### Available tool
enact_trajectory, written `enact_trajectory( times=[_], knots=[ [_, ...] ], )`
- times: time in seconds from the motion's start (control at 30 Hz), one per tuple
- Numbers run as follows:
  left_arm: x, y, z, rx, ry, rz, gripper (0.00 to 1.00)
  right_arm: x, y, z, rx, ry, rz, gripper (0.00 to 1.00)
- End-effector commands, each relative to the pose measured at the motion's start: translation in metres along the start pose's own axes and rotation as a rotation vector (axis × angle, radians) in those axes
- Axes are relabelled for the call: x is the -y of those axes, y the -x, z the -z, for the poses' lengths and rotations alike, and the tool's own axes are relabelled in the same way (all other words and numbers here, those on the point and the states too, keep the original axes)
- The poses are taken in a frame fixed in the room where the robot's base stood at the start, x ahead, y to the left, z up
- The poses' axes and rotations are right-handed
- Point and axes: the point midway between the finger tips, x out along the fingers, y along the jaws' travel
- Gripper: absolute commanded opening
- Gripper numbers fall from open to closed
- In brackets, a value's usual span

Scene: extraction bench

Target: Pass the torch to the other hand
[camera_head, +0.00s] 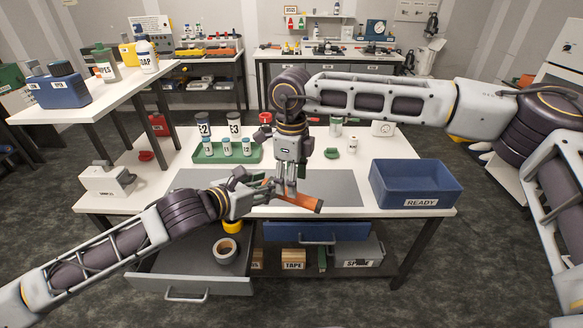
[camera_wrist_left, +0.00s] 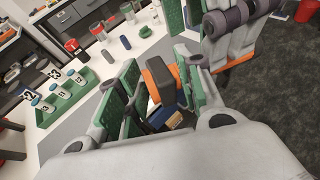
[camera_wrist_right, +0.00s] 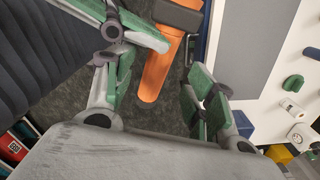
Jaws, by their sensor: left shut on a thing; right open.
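The torch (camera_head: 305,202) is orange with a dark section and is held above the front part of the bench. My left gripper (camera_head: 262,190) is shut on its left end. In the left wrist view the torch (camera_wrist_left: 160,80) shows between the green finger pads. My right gripper (camera_head: 286,188) points down from above at the torch's middle, and its fingers are open. In the right wrist view the torch (camera_wrist_right: 160,68) shows between the spread green pads, with my left gripper's fingers close by at the upper left. Whether the right pads touch the torch cannot be told.
A blue READY bin (camera_head: 415,188) stands on the bench's right. A green tray (camera_head: 226,155) with small bottles sits at the back left. A grey mat (camera_head: 340,188) lies under the grippers. An open drawer (camera_head: 190,270) below holds a tape roll (camera_head: 226,249). A white device (camera_head: 108,180) stands left.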

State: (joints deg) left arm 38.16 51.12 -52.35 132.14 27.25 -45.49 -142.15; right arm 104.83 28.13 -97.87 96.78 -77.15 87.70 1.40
Motion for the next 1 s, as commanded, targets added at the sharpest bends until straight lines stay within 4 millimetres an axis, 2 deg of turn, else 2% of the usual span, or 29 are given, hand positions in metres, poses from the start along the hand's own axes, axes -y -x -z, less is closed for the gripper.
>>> enact_trajectory(
  times=[0.2, 0.4, 0.6, 0.87, 0.9, 1.0],
  knots=[
    [0.000, 0.000, -0.001, 0.001, 0.000, 0.000, 0.00, 0.000, -0.027, 0.001, -0.003, 0.000, -0.002, 0.55],
    [0.000, 0.000, -0.001, 0.001, 0.000, 0.000, 0.00, 0.000, -0.044, 0.000, -0.002, 0.000, 0.000, 0.55],
    [0.000, 0.000, -0.001, 0.001, 0.000, 0.000, 0.00, 0.000, -0.052, 0.000, -0.001, 0.000, 0.000, 0.55],
    [0.000, 0.000, -0.001, 0.001, 0.000, 0.000, 0.00, 0.000, -0.053, 0.000, -0.001, 0.000, 0.000, 0.55],
    [0.000, 0.000, -0.001, 0.001, 0.000, 0.000, 0.00, 0.000, -0.053, 0.000, -0.001, 0.000, 0.000, 0.54],
    [0.000, 0.000, -0.001, 0.001, 0.000, 0.000, 0.00, 0.000, -0.052, 0.000, -0.001, 0.000, 0.000, 0.41]
  ],
)
